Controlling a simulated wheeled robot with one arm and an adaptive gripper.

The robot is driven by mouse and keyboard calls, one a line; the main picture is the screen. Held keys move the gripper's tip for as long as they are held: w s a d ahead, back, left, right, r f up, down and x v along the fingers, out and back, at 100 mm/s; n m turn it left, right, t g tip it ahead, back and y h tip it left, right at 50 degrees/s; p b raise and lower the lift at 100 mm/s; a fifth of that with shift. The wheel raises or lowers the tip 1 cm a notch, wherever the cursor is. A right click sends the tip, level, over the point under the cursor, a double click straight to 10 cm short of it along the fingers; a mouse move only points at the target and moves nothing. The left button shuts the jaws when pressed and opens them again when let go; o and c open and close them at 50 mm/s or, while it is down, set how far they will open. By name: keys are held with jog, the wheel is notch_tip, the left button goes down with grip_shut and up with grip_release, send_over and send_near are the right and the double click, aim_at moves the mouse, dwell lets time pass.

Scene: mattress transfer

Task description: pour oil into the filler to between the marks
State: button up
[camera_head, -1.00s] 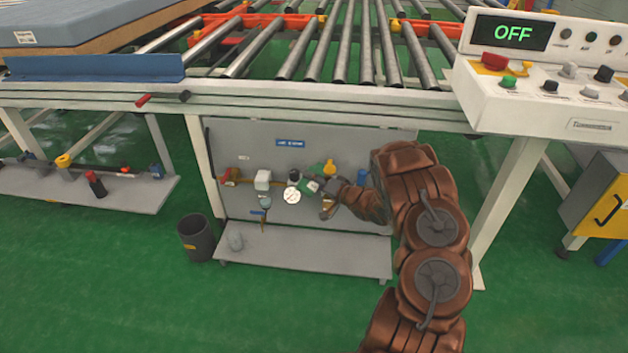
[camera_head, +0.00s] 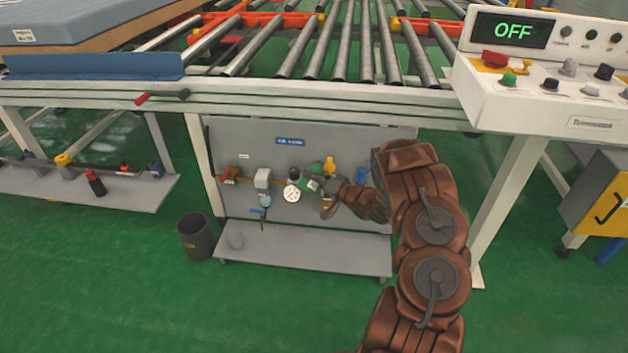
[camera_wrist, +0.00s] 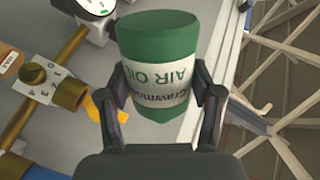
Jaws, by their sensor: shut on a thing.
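A green can with a white band reading "AIR OIL" (camera_wrist: 159,62) is between the two fingers of my gripper (camera_wrist: 165,105) in the wrist view. The fingers are shut on its sides. In the head view my gripper (camera_head: 328,192) holds the green oil can (camera_head: 312,177), tilted, in front of the grey panel (camera_head: 350,150) under the roller table. A round white gauge (camera_head: 292,193) is just below and left of the can. The filler and its marks cannot be told apart clearly; the can and gripper may cover them.
Brass pipework (camera_wrist: 66,92) lies left of the can in the wrist view.

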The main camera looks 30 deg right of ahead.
notch_tip(320, 180, down, 3)
jog(key=n+b, duration=0.3)
jog(key=shift+f+h+b, duration=0.15)
jog(key=shift+h+b, duration=0.15)
jog(key=shift+b, duration=0.1)
jog(key=shift+s+a+f+n+t+b, duration=0.1)
jog(key=shift+a+f+n+t+b, duration=0.1)
jog(key=shift+f+n+b, duration=0.3)
jog(key=shift+s+a+f+n+t+b, duration=0.1)
jog(key=shift+a+f+n+t+b, duration=0.15)
jog(key=shift+n+b, duration=0.4)
jog(key=shift+w+d+f+b, duration=0.1)
jog(key=shift+d+b, duration=0.05)
jog(key=shift+b, duration=0.5)
jog(key=n+b, duration=0.1)
jog(key=b, duration=0.3)
jog(key=d+n+b, duration=0.1)
jog(key=n+b, duration=0.1)
jog(key=b, duration=0.2)
jog(key=n+b, duration=0.1)
jog(key=b, duration=0.2)
jog(key=shift+w+d+n+t+b, duration=0.25)
jog(key=shift+n+t+b, duration=0.1)
jog(key=shift+b, duration=0.05)
jog(key=shift+b, duration=0.35)
jog(key=shift+r+n+b, duration=0.2)
jog(key=shift+n+b, duration=0.1)
jog(key=shift+b, duration=0.05)
